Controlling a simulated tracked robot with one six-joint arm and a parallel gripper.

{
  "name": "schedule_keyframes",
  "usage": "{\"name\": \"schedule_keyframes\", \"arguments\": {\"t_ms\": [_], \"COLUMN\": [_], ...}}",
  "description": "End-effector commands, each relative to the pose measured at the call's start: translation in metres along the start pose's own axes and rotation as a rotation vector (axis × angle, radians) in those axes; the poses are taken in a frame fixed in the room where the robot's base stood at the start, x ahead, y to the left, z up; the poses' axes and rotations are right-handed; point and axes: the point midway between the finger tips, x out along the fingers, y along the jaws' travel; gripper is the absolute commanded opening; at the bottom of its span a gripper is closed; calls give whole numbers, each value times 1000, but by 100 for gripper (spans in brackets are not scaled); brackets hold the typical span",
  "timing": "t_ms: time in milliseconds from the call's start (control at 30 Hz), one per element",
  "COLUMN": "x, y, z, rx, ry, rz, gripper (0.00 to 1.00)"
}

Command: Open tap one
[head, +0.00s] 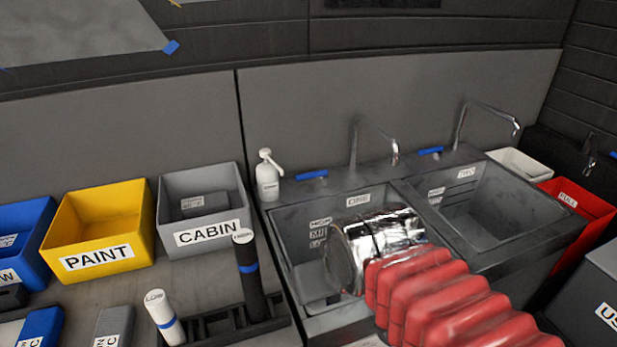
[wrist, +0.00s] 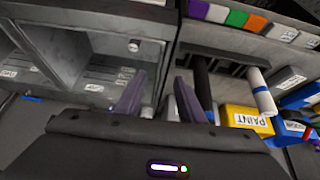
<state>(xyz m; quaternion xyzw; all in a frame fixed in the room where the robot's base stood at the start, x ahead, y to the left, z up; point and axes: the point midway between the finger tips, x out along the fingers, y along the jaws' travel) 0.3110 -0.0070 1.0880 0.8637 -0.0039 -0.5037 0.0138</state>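Tap one (head: 355,150) is a thin grey spout behind the left sink (head: 290,240), whose label reads ONE. A blue lever (head: 312,175) lies flat to the left of its base. Tap two (head: 460,125) stands behind the right sink, with a blue lever (head: 431,151) beside it. In the head view my red-sleeved arm and its chrome end cover part of sink one and hide my fingers. In the wrist view my gripper (wrist: 160,78) shows two purple fingers apart with nothing between them. It appears clear of tap one's lever.
A white pump bottle (head: 268,178) stands just left of the blue lever. A grey CABIN bin (head: 203,215) and yellow PAINT bin (head: 98,230) stand further left. A dark rack (head: 235,322) holds upright tubes near sink one. A red bin (head: 575,205) is right of the sinks.

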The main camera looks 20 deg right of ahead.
Motion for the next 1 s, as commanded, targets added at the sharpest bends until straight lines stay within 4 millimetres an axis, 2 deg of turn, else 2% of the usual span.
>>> {"name": "schedule_keyframes", "arguments": {"t_ms": [167, 600, 800, 1000], "x": [12, 56, 81, 110], "y": [18, 103, 134, 161], "z": [-39, -172, -223, -264], "rx": [-72, -403, -579, -757], "ry": [61, 267, 345, 420], "rz": [68, 297, 372, 430], "gripper": [36, 36, 36, 36]}}
